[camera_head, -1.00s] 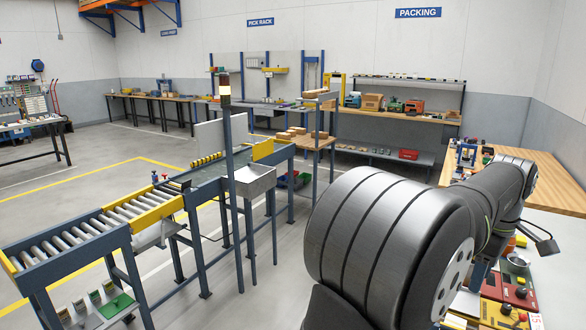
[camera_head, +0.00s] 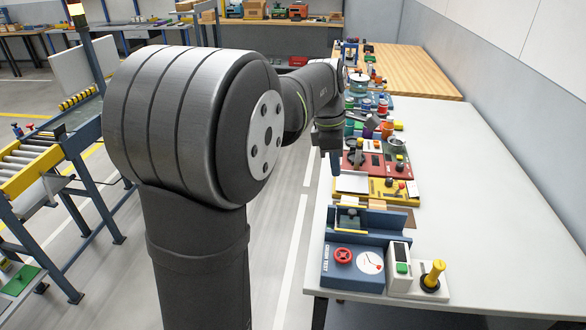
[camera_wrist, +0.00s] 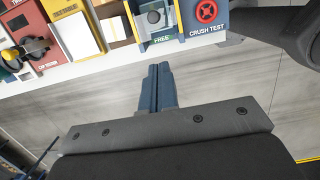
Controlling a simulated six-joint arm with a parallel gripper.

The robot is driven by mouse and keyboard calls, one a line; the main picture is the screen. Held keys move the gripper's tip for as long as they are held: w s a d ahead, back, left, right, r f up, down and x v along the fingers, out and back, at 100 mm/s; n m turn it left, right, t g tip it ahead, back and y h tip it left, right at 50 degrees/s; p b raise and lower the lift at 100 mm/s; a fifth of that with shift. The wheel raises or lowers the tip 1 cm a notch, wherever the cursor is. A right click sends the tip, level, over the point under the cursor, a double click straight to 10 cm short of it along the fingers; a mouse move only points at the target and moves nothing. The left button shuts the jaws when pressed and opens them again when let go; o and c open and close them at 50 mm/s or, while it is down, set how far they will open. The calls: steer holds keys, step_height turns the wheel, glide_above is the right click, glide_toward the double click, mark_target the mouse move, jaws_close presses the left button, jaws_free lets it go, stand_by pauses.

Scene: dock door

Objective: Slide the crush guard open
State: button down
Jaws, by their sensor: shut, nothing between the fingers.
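The crush test station stands on the near part of the white table: a blue panel (camera_head: 340,268) with a red handwheel (camera_head: 343,255) and a dial, and behind it a blue-walled bay (camera_head: 372,219) holding a grey block (camera_head: 348,218). In the wrist view the bay has a green FREE label (camera_wrist: 162,38) at its edge, beside the red handwheel (camera_wrist: 206,11). I cannot tell clearly which part is the crush guard or how far it stands open. My gripper (camera_wrist: 160,72) is shut and empty, below the FREE label in the wrist view, apart from the station as far as I can see.
A button box (camera_head: 401,268) and a yellow-handled device (camera_head: 433,276) stand right of the station. Beyond it are a yellow unit (camera_head: 392,190), a red unit (camera_head: 370,163) and several small items. The table's right side (camera_head: 490,200) is clear. A conveyor (camera_head: 30,165) is at left.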

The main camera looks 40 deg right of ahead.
steer(key=w+a+f+n+h, duration=0.1)
steer(key=w+a+f, duration=0.1)
steer(key=a, duration=0.1)
glide_above(346, 218)
steer(key=w+a, duration=0.2)
steer(key=shift+n+g, duration=0.3)
steer(key=shift+n, duration=0.1)
steer(key=f, duration=1)
steer(key=shift+s+a, duration=0.1)
steer(key=shift+a, duration=0.1)
steer(key=shift+s+d+f, duration=0.2)
steer(key=shift+s+d, duration=0.15)
steer(key=shift+d, duration=0.25)
steer(key=s+d, duration=0.7)
steer(key=s, duration=0.1)
steer(key=shift+d, duration=0.4)
steer(key=shift+w+r, duration=0.1)
